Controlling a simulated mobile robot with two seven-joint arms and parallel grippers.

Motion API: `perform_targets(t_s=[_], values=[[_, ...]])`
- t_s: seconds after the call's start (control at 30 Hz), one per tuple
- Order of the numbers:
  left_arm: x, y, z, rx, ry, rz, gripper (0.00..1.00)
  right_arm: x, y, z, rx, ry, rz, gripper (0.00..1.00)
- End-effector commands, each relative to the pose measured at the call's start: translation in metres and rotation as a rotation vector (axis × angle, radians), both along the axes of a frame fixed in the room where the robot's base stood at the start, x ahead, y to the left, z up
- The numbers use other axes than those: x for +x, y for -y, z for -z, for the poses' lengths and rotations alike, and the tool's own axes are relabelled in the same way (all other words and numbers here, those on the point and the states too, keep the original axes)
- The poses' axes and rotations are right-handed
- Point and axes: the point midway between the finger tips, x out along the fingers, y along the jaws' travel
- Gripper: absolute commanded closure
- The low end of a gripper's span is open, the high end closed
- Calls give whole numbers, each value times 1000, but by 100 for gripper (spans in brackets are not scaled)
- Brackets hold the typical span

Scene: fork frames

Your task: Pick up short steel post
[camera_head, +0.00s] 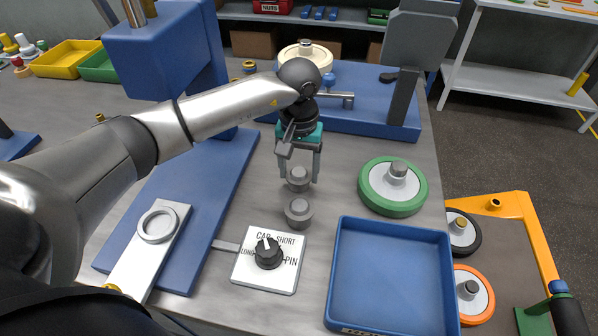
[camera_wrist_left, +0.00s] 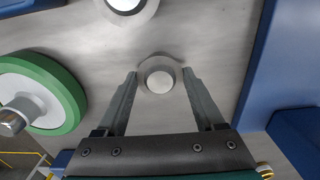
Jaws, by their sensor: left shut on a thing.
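A short steel post (camera_head: 298,177), grey and round with a wider lower collar, stands upright on the grey workbench (camera_head: 335,205). My left gripper (camera_head: 300,181) points down over it, with one finger on each side, shut on the post. In the left wrist view the post's pale round top (camera_wrist_left: 158,81) shows between the two fingertips (camera_wrist_left: 160,76). A second similar steel post (camera_head: 298,212) stands just nearer on the bench, apart from the gripper; its top also shows at the upper edge of the left wrist view (camera_wrist_left: 125,4). My right gripper is not in view.
A green-rimmed wheel (camera_head: 371,198) lies right of the gripper. An empty blue tray (camera_head: 390,275) and a white dial plate (camera_head: 285,279) are nearer. A blue press frame (camera_head: 215,165) stands left, and a blue fixture (camera_head: 365,118) behind. An orange-framed cart (camera_head: 540,240) stands right.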

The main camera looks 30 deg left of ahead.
Motion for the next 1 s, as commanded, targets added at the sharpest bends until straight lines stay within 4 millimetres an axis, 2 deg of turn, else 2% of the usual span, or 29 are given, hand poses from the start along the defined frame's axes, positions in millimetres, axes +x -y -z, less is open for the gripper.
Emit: perform_targets(t_s=[0.17, 0.37, 1.0], values=[[1, 0, -11, -1, 4, 0, 100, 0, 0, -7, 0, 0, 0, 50], [1, 0, -35, -1, 5, 0, 100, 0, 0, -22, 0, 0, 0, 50], [1, 0, -146, -1, 5, 0, 100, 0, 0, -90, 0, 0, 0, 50]])
